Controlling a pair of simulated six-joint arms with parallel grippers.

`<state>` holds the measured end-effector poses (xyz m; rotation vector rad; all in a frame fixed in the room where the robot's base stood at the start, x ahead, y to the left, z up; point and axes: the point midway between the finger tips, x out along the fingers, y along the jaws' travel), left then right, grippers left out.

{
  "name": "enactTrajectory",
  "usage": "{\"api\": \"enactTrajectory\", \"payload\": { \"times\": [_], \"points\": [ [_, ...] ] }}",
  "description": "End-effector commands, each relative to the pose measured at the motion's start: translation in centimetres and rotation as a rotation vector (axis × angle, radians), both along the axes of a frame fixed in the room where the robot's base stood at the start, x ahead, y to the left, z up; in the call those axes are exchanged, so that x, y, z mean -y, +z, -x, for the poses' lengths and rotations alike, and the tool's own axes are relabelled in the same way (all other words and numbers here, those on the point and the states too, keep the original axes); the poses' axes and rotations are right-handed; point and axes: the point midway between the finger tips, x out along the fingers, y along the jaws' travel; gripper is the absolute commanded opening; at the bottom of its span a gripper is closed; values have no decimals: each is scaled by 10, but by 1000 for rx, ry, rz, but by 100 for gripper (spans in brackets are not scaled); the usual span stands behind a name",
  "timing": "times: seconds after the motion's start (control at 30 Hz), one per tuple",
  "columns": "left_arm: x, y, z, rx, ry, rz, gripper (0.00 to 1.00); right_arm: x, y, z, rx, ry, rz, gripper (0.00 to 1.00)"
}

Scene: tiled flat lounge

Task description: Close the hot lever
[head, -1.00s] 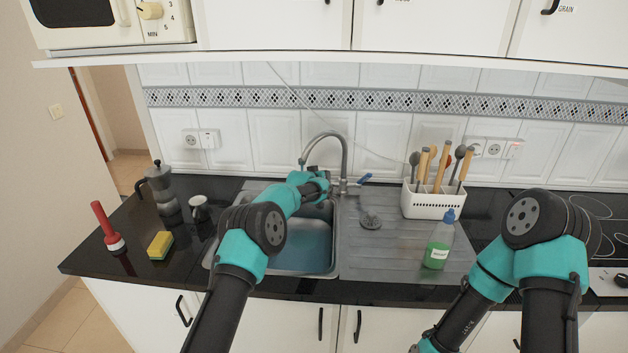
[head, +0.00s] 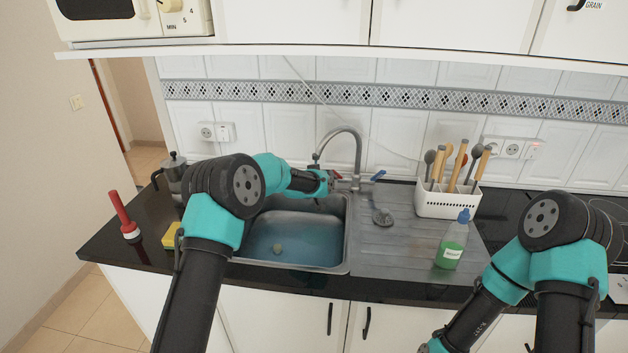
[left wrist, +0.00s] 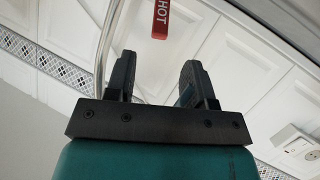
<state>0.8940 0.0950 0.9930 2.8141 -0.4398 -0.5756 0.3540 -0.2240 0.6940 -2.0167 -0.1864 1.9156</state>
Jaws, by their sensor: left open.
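The hot lever (left wrist: 161,18) shows in the left wrist view as a red tab marked HOT, at the top, beyond the fingertips and not touching them. My left gripper (left wrist: 158,62) is open, with a finger to either side below the lever and nothing held. In the head view my left gripper (head: 329,183) reaches over the sink to just left of the faucet base and hides most of the hot lever's side. The faucet (head: 359,150) is a grey curved spout. The blue lever (head: 378,176) sticks out at its right. My right gripper is out of view.
The sink (head: 348,235) holds bluish water below my left arm. A utensil holder (head: 448,204) and a green soap bottle (head: 452,245) stand to the right. A red-handled plunger (head: 122,213), a yellow sponge (head: 170,236) and a moka pot (head: 172,178) stand left.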

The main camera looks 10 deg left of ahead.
Motion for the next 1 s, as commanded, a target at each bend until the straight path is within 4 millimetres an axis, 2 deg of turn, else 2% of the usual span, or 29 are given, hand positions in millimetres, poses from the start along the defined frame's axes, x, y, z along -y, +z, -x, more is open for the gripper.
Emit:
{"api": "enactTrajectory", "payload": {
  "times": [0.3, 0.5, 0.87, 1.0],
  "points": [
    [-16, 17, 41, 0, 0, 0, 49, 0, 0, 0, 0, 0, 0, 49],
    [-22, 23, 58, -1, 0, 0, 49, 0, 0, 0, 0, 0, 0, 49],
    [-23, 24, 61, 0, 0, 0, 49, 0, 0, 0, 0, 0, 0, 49],
    [-29, 22, 59, 15, -1, -18, 36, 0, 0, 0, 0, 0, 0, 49]
  ]
}}
